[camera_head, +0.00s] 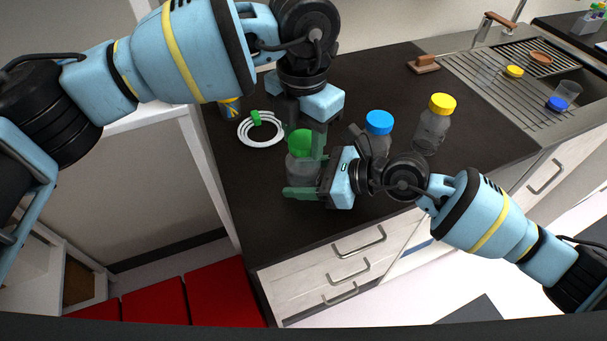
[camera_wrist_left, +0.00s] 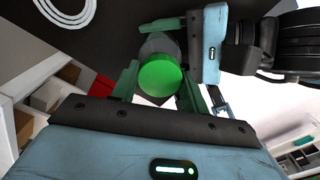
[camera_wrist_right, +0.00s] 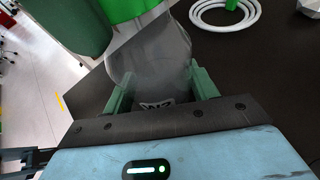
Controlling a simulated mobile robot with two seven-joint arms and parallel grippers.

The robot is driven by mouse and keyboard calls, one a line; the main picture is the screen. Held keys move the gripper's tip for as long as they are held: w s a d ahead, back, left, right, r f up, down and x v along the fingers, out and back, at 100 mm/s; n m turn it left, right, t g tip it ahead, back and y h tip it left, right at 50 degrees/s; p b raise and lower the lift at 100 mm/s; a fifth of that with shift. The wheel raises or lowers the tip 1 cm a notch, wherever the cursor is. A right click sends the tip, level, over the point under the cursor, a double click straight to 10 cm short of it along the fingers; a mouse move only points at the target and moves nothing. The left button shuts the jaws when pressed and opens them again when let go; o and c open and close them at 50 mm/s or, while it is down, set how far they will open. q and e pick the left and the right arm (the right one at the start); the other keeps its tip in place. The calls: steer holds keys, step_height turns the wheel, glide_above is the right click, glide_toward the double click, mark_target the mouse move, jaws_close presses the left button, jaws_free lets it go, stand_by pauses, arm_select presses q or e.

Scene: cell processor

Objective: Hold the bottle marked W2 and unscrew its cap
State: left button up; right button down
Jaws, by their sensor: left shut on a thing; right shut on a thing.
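A clear bottle (camera_head: 300,168) with a green cap (camera_head: 300,141) stands upright near the counter's left front part. A small dark label, seemingly W2 upside down, shows on the bottle in the right wrist view (camera_wrist_right: 157,105). My right gripper (camera_head: 303,178) is shut around the bottle's body from the right. My left gripper (camera_head: 306,140) comes from above with its fingers on either side of the cap, shut on it. In the left wrist view the cap (camera_wrist_left: 160,76) sits between the two green fingers. The far side of the bottle is hidden.
A blue-capped bottle (camera_head: 379,122) stands behind my right wrist, a yellow-capped bottle (camera_head: 433,128) farther right. A white coiled ring (camera_head: 247,138) lies left of the held bottle. The sink (camera_head: 540,75) holds a cup and loose caps. The counter's middle back is clear.

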mark_target(304, 139)
arm_select(q)
steer(key=shift+r, duration=0.95)
steer(key=shift+r, duration=0.15)
steer(key=shift+r, duration=1.35)
arm_select(e)
steer(key=shift+c, duration=1.9)
jaws_free()
steer(key=v, duration=1.2)
arm_select(q)
steer(key=shift+d, duration=0.1)
arm_select(e)
steer(key=shift+s+d, duration=0.1)
